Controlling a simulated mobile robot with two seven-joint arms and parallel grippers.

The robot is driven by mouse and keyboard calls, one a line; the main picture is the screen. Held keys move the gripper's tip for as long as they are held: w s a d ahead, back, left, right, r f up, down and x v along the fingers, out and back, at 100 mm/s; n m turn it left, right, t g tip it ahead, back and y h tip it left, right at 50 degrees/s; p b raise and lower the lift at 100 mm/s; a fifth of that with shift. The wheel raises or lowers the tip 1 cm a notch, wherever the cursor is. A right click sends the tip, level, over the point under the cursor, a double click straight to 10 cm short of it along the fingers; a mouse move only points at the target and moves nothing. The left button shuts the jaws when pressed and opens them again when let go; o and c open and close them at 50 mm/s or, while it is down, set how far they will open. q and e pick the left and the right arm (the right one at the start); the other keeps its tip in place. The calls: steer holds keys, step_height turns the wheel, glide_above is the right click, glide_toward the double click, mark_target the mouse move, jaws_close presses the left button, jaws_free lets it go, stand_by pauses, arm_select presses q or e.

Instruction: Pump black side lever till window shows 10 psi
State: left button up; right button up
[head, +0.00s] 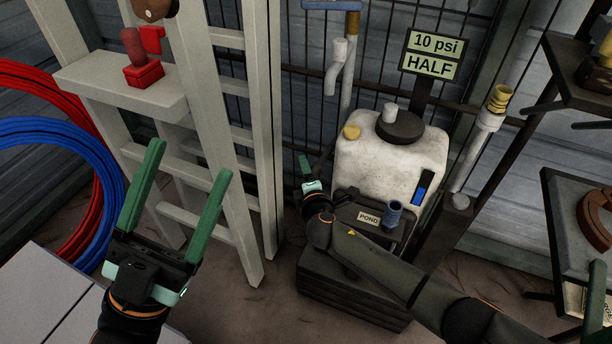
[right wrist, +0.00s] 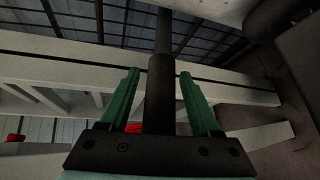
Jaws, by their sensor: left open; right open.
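A white tank (head: 385,165) with a black cap (head: 400,127) stands behind a dark box labelled POND (head: 369,218). A two-line panel (head: 432,54) above it reads "10 psi" and "HALF". A dark strip (head: 422,187) on the tank's side is partly blue. My right gripper (head: 308,172) is left of the tank, mostly hidden by its own wrist. In the right wrist view, its open green fingers (right wrist: 159,75) stand either side of a black lever (right wrist: 160,95), with visible gaps. My left gripper (head: 190,160) is open and empty.
A pale ladder (head: 262,130) stands left of the tank, with a red object (head: 143,70) on its shelf. Red and blue hoses (head: 50,130) hang at far left. Shelves (head: 575,205) stand at right. A pipe with a yellow top (head: 497,98) is right of the tank.

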jaws_close()
stand_by(0.6)
